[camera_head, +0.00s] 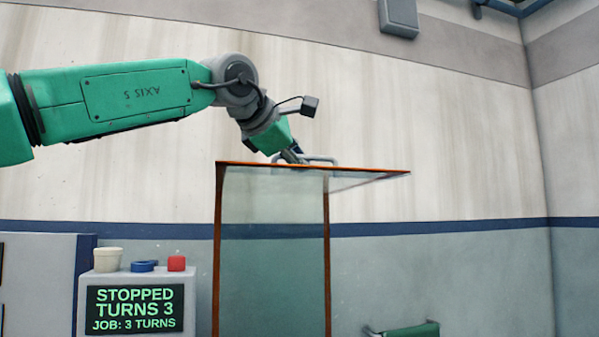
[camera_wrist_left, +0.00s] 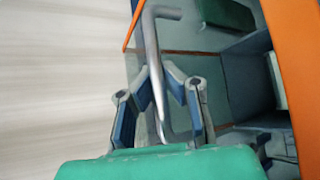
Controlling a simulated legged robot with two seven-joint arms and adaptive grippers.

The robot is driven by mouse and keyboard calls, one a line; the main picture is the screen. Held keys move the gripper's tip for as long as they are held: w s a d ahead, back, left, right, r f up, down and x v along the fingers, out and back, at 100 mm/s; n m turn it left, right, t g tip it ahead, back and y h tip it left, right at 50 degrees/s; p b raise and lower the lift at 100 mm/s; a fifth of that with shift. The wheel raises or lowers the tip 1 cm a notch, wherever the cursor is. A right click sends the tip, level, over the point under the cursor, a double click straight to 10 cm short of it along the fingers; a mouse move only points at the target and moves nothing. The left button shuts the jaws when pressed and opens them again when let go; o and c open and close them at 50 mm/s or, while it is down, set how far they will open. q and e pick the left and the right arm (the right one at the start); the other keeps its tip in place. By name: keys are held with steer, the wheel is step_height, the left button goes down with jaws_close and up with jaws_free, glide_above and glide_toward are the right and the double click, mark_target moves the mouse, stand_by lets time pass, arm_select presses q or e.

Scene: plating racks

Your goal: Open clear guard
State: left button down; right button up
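The clear guard (camera_head: 272,268) stands in the middle of the head view as a see-through panel with orange edges. At its top a clear panel (camera_head: 365,180) with an orange rim reaches out to the right, nearly level. A grey bar handle (camera_head: 321,158) sits on that top edge. My left gripper (camera_head: 292,157) is at the handle. In the left wrist view the bent metal handle (camera_wrist_left: 151,42) passes between the fingers of my left gripper (camera_wrist_left: 157,72), whose tips close in on both its sides. My right gripper is not in view.
A grey box with a display (camera_head: 134,309) reading "STOPPED TURNS 3, JOB: 3 TURNS" stands at lower left. A green item (camera_head: 412,330) shows at the bottom right.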

arm_select(q)
steer(key=shift+s+d+r, duration=0.1)
steer(key=shift+s+r, duration=0.05)
steer(key=shift+r, duration=0.15)
steer(key=c, duration=1.6)
jaws_free()
steer(key=shift+s+d, duration=0.3)
steer(key=shift+s, duration=0.1)
steer(key=shift+w+d+f, duration=0.1)
steer(key=shift+w+f, duration=0.05)
steer(key=shift+w, duration=0.15)
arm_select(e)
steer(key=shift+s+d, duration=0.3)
arm_select(q)
steer(key=shift+a, duration=0.3)
steer(key=v, duration=1.1)
steer(key=shift+d, duration=0.15)
steer(key=shift+s+a, duration=0.2)
steer(key=shift+s, duration=0.15)
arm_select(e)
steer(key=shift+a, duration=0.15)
